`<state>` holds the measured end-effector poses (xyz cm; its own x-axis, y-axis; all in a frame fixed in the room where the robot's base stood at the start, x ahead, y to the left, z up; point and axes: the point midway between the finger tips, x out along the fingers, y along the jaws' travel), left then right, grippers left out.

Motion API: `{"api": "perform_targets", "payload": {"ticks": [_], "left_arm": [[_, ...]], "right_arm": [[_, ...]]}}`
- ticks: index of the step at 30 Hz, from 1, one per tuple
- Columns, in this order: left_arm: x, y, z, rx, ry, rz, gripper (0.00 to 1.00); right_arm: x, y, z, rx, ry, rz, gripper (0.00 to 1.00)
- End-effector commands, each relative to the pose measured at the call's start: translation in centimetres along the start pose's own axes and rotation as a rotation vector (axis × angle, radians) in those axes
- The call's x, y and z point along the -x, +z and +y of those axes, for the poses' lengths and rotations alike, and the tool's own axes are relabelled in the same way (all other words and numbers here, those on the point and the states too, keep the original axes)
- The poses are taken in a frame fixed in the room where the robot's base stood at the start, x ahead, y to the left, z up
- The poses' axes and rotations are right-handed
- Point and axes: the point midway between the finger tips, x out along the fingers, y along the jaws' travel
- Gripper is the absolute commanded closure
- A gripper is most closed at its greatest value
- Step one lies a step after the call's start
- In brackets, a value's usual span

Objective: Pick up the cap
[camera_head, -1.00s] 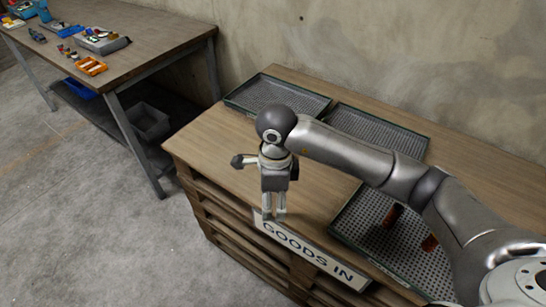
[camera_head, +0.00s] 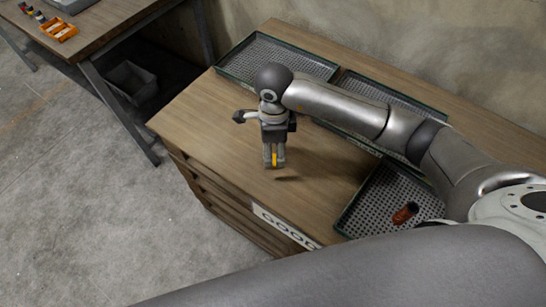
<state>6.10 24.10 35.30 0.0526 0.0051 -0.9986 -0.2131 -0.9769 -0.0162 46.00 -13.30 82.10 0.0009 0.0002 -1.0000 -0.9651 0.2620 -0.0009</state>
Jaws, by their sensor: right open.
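My right gripper (camera_head: 274,164) points down over the wooden top of the pallet stack, with its two fingers open. A small yellow piece (camera_head: 275,160) shows between the fingertips; it may be the cap, but it is too small and too covered to be sure. I cannot tell whether the fingers touch it. A reddish-brown cylindrical part (camera_head: 405,213) lies in the right-hand mesh tray. My left gripper is out of view.
The pallet-wood top (camera_head: 210,116) is bare left of the gripper. A dark mesh tray (camera_head: 232,65) lies at the back, another partly behind my arm, and a third (camera_head: 352,212) at the right. A workbench (camera_head: 95,45) with an orange bin (camera_head: 58,30) stands at left.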

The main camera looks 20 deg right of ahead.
Motion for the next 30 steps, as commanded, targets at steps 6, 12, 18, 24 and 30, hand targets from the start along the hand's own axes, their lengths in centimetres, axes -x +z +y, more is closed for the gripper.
{"api": "perform_targets", "payload": {"ticks": [6,12,18,24,30], "left_arm": [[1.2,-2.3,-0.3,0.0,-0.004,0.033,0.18],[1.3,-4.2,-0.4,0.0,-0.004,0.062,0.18],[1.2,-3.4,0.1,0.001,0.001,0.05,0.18],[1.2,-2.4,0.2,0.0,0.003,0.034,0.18],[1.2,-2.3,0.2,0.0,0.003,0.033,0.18]], "right_arm": [[-2.8,0.0,0.0,-0.002,0.006,0.001,0.38],[-5.0,0.0,-0.1,-0.001,0.003,0.0,0.38],[-5.1,0.0,-0.1,0.0,0.001,0.0,0.38],[-5.1,0.0,-0.1,0.0,0.001,0.0,0.6],[-5.1,0.0,-0.1,0.0,0.001,0.0,0.76]]}}
